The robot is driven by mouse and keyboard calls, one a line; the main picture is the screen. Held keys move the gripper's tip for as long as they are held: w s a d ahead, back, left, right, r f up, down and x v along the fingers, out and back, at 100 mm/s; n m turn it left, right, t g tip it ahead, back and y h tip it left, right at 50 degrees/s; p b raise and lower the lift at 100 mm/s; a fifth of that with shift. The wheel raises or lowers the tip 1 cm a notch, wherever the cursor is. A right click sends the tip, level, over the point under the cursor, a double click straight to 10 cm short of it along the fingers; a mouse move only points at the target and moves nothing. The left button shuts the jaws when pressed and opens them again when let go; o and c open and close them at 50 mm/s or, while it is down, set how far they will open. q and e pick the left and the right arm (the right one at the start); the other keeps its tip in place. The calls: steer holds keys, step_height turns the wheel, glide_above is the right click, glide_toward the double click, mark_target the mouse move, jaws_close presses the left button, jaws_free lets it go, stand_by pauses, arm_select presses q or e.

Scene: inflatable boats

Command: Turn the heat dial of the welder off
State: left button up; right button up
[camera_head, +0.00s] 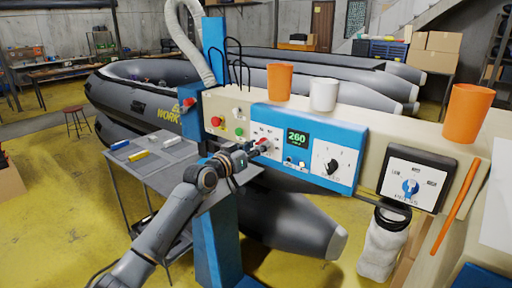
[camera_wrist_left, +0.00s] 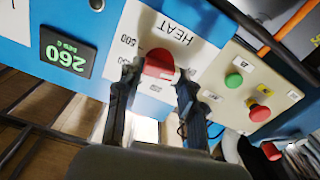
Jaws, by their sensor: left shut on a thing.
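The welder (camera_head: 310,140) is a long beige and blue panel across the head view. Its heat dial (camera_wrist_left: 158,64) is a red knob on a white plate marked HEAT, upside down in the left wrist view. A little of its red shows in the head view too, mostly behind my gripper. My left gripper (camera_head: 262,147) is shut on the dial, with one finger (camera_wrist_left: 130,80) at each side. A green display (camera_head: 297,138) reads 260; it also shows in the left wrist view (camera_wrist_left: 66,52). The dial's exact setting is hard to tell. My right gripper is out of view.
Beside the heat dial sit a green button (camera_wrist_left: 234,80) and a red button (camera_wrist_left: 259,113). Cups (camera_head: 323,94) stand on the welder. A grey cart (camera_head: 150,162) is at left.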

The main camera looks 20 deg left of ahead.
arm_select(q)
steer(key=o, duration=1.2)
steer(key=shift+c, duration=0.2)
steer(key=v, duration=1.2)
